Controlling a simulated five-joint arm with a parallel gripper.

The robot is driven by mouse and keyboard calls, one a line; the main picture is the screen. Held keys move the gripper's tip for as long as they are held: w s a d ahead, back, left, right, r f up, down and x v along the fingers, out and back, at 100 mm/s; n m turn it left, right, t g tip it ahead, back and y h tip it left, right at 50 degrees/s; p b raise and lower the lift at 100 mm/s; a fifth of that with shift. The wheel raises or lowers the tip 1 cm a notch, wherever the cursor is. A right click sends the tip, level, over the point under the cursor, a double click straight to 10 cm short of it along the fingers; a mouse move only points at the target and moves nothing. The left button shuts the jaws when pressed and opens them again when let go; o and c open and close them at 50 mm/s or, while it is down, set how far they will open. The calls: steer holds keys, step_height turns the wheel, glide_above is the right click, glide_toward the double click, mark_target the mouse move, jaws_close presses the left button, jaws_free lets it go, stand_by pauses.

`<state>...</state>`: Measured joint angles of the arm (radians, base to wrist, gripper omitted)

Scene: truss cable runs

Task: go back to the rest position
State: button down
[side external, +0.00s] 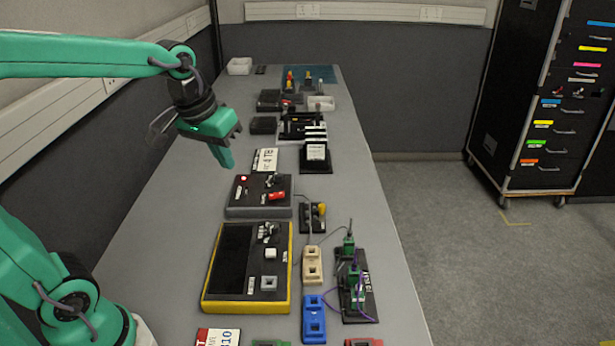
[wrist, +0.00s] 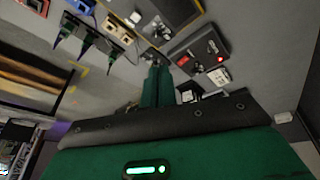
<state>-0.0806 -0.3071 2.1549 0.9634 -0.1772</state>
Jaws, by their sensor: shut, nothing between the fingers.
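My gripper (side external: 226,160) is green and shut, with nothing between its fingers. In the side external view it hangs in the air above the left part of the grey bench (side external: 364,217), up and left of the black box with a red button (side external: 240,190). In the wrist view my gripper (wrist: 157,78) shows its two fingers side by side. The box with the red light (wrist: 200,52) lies beyond them to the right in that view. Nothing is touching the fingers.
A yellow-edged panel (side external: 238,262), a beige block (side external: 312,267), a blue block (side external: 314,318) and a black board with green plugs and a purple cable (side external: 367,299) stand on the bench. Further back are black card holders (side external: 316,163). A wall trunking runs along the left.

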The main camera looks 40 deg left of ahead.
steer(key=s+d+f+m+t, duration=0.1)
steer(key=s+d+f+m, duration=0.1)
steer(key=s, duration=0.8)
steer(key=shift+d+m+t, duration=0.3)
steer(key=shift+m+t, duration=0.1)
steer(key=shift+m, duration=0.1)
